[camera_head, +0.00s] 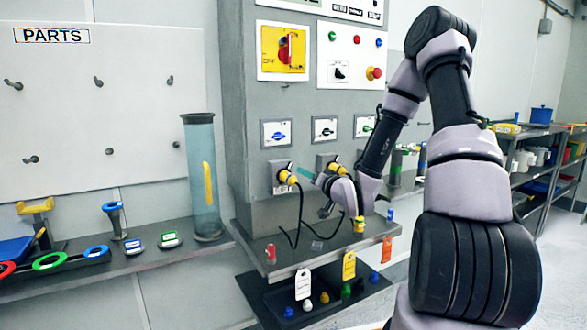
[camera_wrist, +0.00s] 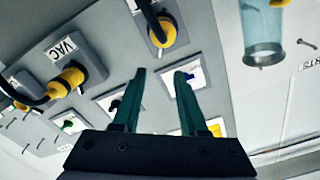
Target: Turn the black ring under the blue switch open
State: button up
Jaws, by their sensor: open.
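The blue switch (camera_head: 278,134) is on a white plate on the grey cabinet front. Under it, a yellow plug (camera_head: 286,177) with a dark part and a black cable sits in a grey socket; the plug also shows in the wrist view (camera_wrist: 172,33), where the picture is upside down. The black ring is hard to tell apart from the plug and cable. My gripper (camera_head: 296,167) is open and empty, in front of the cabinet close to this plug. In the wrist view my gripper's green fingers (camera_wrist: 160,73) are apart, with the plug just beyond their tips.
A second yellow plug (camera_head: 329,162) with a cable is close by on the right, under the black switch (camera_head: 324,127). A grey shelf (camera_head: 285,266) with tags juts out below. A clear blue tube (camera_head: 201,190) stands left of the cabinet.

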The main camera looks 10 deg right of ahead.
aim_at(290, 165)
jog(key=x, duration=1)
grip_shut()
